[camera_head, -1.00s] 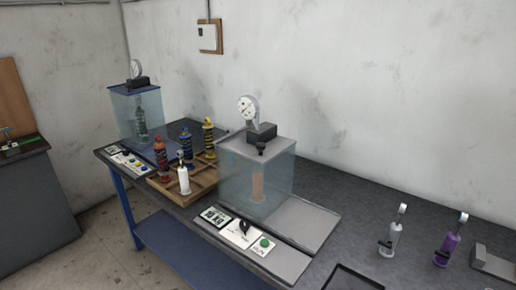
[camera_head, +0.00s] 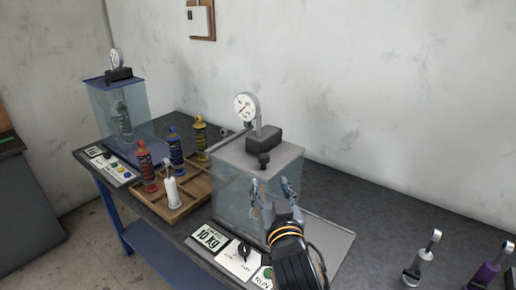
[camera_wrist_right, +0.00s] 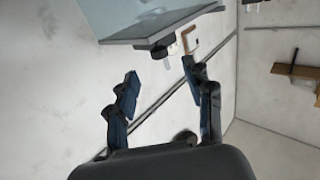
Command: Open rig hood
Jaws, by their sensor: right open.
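The rig hood (camera_head: 232,190) is a clear box with a grey top on the nearer test rig, and it is down. A round gauge (camera_head: 246,106), a black block and a small black knob (camera_head: 264,159) sit at its top. My right gripper (camera_head: 272,186) is open and empty, in front of the hood's right part in the head view. Whether it touches the hood, I cannot tell. In the right wrist view, a clear panel with a grey edge (camera_wrist_right: 160,24), likely the hood, lies beyond the open fingers. My left gripper is out of view.
A second rig (camera_head: 112,98) with a blue-edged clear hood stands at the far left. A wooden tray (camera_head: 190,205) holds several shock absorbers. A control panel (camera_head: 238,258) lies at the rig's front. Two more shocks, one grey (camera_head: 418,265) and one purple (camera_head: 487,272), stand at right.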

